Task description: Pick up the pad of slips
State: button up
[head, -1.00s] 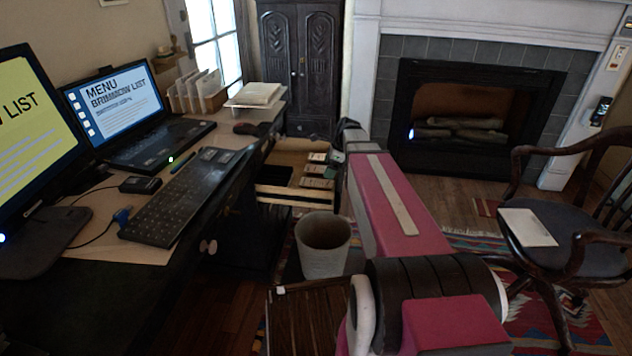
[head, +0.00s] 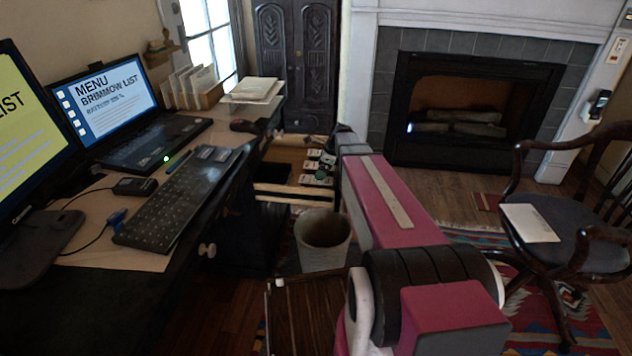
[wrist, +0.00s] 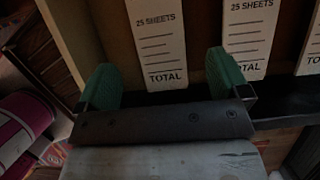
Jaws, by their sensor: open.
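Several white pads of slips, printed "25 SHEETS" and "TOTAL", lie in an open wooden drawer (head: 285,190). In the wrist view one pad (wrist: 159,38) lies ahead of my gripper (wrist: 163,80), its near end between the lines of the two green fingertips. A second pad (wrist: 247,38) lies to its right, and a third is cut off at the right edge. My gripper is open and empty; the fingers stand apart on either side of the first pad's near end. In the head view my arm hides part of the drawer, and the pads there are small.
A desk on the left holds a keyboard (head: 178,200), a laptop (head: 150,150), a monitor and a paper stack (head: 256,90). A grey waste bin (head: 323,242) stands on the floor near the drawer. A wooden chair (head: 565,225) with a paper on it stands right.

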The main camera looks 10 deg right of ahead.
jog(key=x, duration=0.4)
jog(key=shift+f, duration=0.2)
jog(key=shift+s, duration=0.1)
jog(key=c, duration=1)
jog(key=shift+r, duration=0.15)
